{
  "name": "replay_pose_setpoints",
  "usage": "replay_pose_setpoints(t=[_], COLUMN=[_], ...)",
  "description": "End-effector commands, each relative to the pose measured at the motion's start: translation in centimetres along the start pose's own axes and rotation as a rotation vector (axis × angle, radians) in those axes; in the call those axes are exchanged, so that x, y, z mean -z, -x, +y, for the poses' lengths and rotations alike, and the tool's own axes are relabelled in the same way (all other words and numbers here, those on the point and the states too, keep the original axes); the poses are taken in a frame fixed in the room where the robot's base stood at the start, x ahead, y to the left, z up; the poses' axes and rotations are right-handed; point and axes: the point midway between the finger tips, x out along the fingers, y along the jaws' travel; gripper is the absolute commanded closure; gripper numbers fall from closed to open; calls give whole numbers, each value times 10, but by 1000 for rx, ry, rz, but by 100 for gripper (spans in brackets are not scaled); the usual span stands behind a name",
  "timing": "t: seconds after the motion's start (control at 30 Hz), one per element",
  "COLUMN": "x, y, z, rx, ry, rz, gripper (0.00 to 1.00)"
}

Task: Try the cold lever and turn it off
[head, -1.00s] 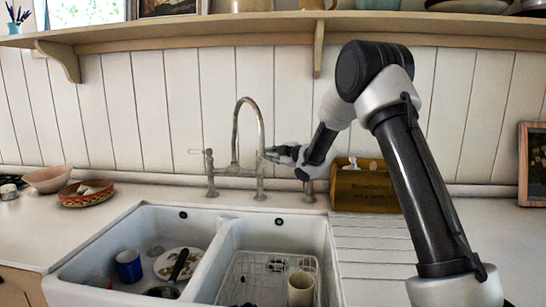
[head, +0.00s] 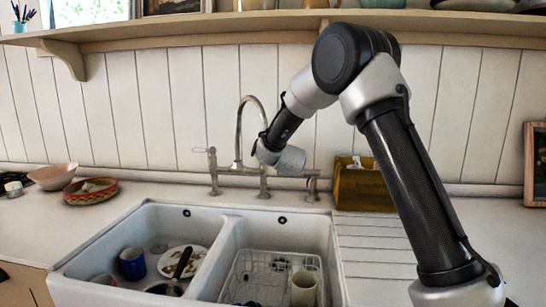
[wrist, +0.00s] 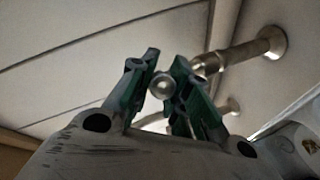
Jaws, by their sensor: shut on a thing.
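The metal bridge tap (head: 239,135) stands behind the double sink, with a tall curved spout. My gripper (wrist: 163,82) is at the right side of the tap. In the wrist view its green-lined fingers are shut around a round metal lever end (wrist: 163,87), which I take to be the right, cold lever. In the head view my wrist hides the fingers and this lever. I cannot make out any water stream under the spout.
The double sink (head: 225,232) holds a blue mug (head: 132,264), a plate (head: 180,262), a wire rack and a cream cup (head: 303,289). A yellow-brown box (head: 362,190) stands right of the tap. A shelf (head: 250,27) runs above. Bowls (head: 90,191) sit at left.

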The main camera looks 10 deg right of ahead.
Motion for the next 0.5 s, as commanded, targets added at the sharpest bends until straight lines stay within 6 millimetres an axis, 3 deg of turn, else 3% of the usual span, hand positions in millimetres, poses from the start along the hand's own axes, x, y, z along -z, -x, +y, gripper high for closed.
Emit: replay_pose_setpoints(t=[0.27, 0.3, 0.4, 0.5], x=[-1, -1, -1, -1], y=[0, 0, 0, 0], z=[3, 3, 2, 2], rx=[-8, -8, -7, -5], ry=[-6, -6, -5, -4], rz=[-3, -3, -3, -3], gripper=[100, 81, 63, 61])
